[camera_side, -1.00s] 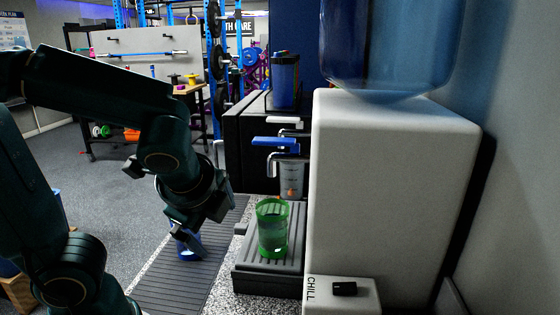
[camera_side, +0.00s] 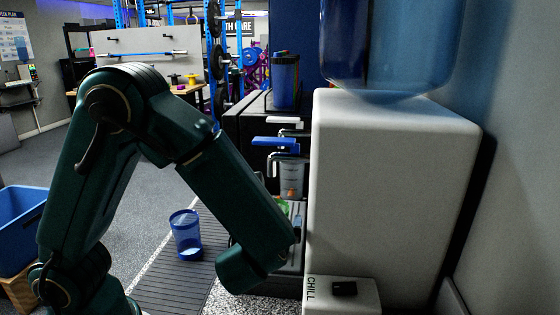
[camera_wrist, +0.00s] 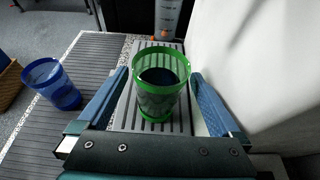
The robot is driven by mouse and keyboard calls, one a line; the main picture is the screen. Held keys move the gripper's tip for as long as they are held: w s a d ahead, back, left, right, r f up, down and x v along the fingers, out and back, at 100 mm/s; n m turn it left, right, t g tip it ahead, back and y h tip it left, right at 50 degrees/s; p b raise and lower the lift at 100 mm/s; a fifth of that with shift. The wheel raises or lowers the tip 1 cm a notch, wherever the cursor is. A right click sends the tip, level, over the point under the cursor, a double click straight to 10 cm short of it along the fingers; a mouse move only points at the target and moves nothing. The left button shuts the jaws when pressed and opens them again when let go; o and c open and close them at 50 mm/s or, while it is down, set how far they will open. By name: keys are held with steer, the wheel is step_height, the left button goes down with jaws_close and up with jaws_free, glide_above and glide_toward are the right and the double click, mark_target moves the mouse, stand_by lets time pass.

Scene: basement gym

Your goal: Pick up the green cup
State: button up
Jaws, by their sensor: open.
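The green cup (camera_wrist: 162,100) stands upright on the dispenser's ribbed drip tray (camera_wrist: 127,118), seen from above in the wrist view. My gripper (camera_wrist: 160,73) is open, with one blue finger on each side of the cup. A gap shows between the cup and each finger. In the side view only a small green patch of the cup (camera_side: 283,207) shows past my arm. My gripper's fingers are hidden there behind my arm.
A blue cup (camera_side: 187,236) stands on the grey ribbed mat (camera_side: 165,284) to the left; it also shows in the wrist view (camera_wrist: 53,84). The white dispenser body (camera_side: 390,190) rises close on the right. Taps (camera_side: 282,142) hang behind the drip tray.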

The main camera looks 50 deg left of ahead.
steer(key=shift+x, duration=2.2)
jaws_close()
steer(key=shift+r, duration=0.1)
